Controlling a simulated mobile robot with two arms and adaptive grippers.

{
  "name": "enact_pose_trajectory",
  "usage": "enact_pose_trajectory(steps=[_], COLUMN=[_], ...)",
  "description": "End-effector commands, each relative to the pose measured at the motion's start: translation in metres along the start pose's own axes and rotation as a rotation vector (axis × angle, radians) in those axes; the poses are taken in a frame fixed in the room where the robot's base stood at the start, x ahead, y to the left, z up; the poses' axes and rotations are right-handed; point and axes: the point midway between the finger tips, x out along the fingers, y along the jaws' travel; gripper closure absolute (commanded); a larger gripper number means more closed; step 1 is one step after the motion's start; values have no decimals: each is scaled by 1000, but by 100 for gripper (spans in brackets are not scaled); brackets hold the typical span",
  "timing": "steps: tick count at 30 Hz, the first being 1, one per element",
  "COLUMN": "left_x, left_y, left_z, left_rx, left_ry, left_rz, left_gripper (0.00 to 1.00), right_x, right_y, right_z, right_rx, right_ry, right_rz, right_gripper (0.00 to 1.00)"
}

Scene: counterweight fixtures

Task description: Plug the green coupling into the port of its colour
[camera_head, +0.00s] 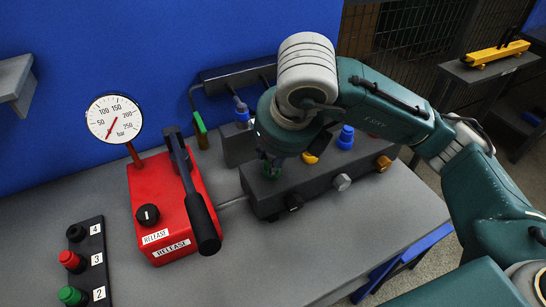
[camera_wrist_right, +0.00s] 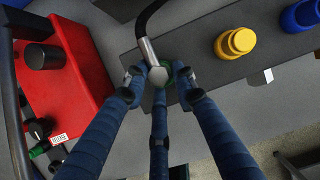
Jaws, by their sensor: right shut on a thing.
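My right gripper (camera_head: 273,166) reaches down over the green port (camera_head: 270,171) at the left end of the dark port block (camera_head: 318,182). In the right wrist view its three blue fingers (camera_wrist_right: 160,82) are closed around a coupling with a metal end (camera_wrist_right: 157,73) and a black hose (camera_wrist_right: 143,22). Green shows just under the fingertips; I cannot tell how much is coupling and how much is port, nor whether the coupling is seated. The yellow port (camera_head: 310,158) and blue port (camera_head: 346,137) are on the same block. My left gripper is not in view.
A red pump box (camera_head: 168,210) with a black-handled lever (camera_head: 203,220) and a pressure gauge (camera_head: 114,119) stands left of the block. A rack (camera_head: 238,76) behind holds a green-gripped part (camera_head: 199,122) and a blue one (camera_head: 241,108). A button strip (camera_head: 97,262) lies front left.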

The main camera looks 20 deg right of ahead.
Motion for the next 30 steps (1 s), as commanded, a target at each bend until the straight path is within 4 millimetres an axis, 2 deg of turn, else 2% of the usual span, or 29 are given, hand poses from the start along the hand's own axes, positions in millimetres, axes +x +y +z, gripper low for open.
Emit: enact_pose_trajectory(steps=[6, 7, 9, 10, 25, 30], left_x=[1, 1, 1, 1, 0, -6], left_y=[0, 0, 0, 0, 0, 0], left_z=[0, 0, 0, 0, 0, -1], left_rx=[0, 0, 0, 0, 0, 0], left_ry=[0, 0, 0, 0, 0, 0], left_rz=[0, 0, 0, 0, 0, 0], left_gripper=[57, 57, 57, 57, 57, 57], right_x=[4, 4, 4, 4, 2, -8], right_y=[1, 1, 1, 1, 0, 0], right_z=[-4, -4, -4, -4, -2, -1], right_rx=[-4, -4, -4, -4, -2, -2], right_ry=[13, 13, 13, 13, 7, 4], right_rz=[1, 1, 0, 0, 0, 0], right_gripper=[100, 68, 54, 52, 52, 52])
